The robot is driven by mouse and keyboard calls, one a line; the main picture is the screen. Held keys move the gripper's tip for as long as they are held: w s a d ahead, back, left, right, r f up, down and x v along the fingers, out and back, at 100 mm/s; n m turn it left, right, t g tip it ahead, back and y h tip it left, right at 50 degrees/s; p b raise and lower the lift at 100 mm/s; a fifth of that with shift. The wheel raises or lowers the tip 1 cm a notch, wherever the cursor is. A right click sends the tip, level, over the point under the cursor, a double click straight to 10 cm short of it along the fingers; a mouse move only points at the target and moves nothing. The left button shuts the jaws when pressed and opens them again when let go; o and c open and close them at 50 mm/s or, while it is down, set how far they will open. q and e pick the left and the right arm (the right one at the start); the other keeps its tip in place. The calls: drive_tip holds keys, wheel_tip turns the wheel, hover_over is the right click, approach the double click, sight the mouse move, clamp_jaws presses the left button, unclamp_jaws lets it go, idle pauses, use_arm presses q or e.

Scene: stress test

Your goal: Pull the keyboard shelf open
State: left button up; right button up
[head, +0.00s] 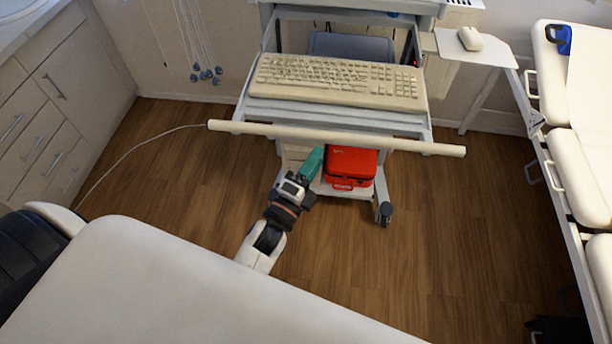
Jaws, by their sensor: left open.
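The keyboard shelf (330,114) is a pale grey tray at the front of a wheeled cart (268,30). It bears a beige keyboard (340,80). A long cream bar (335,137) runs across the shelf's front edge and reaches past both sides. My left gripper (313,161), with teal fingers, is just below the bar in the picture, pointing up and to the right toward the cart. It is open, and I cannot tell whether it touches anything. My right gripper is not in view.
A red case (350,167) sits on the cart's lower shelf, right of my left gripper. A mouse (470,38) lies on a white side board (487,53). Drawers (50,110) line the left, and a padded couch (580,165) the right. The wooden floor (440,235) between is clear.

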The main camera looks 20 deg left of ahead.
use_arm(q)
drive_tip(key=v, duration=0.3)
drive_tip(key=shift+s+b, duration=0.3)
drive_tip(key=shift+s, duration=0.1)
drive_tip(key=shift+f, duration=0.1)
wheel_tip(320, 180, down, 19)
drive_tip(key=s+d+n+g, duration=0.1)
drive_tip(key=s+n+g, duration=0.2)
drive_tip(key=n+g, duration=0.25)
drive_tip(key=s+f+n+g+y, duration=0.1)
drive_tip(key=s+f+n+g, duration=0.2)
drive_tip(key=s+f, duration=0.35)
drive_tip(key=s+f+n+g, duration=0.2)
drive_tip(key=s+f+g, duration=0.1)
drive_tip(key=f, duration=0.7)
drive_tip(key=s+a+f+n+g, duration=0.2)
drive_tip(key=s+f, duration=0.2)
drive_tip(key=s, duration=0.3)
drive_tip(key=s+a+f+n+g+y, duration=0.1)
drive_tip(key=s+a+f+n+g, duration=0.2)
drive_tip(key=s, duration=0.4)
drive_tip(key=s+a+f+n+g, duration=0.2)
drive_tip(key=s+f, duration=0.3)
drive_tip(key=s, duration=0.3)
drive_tip(key=shift+a, duration=0.2)
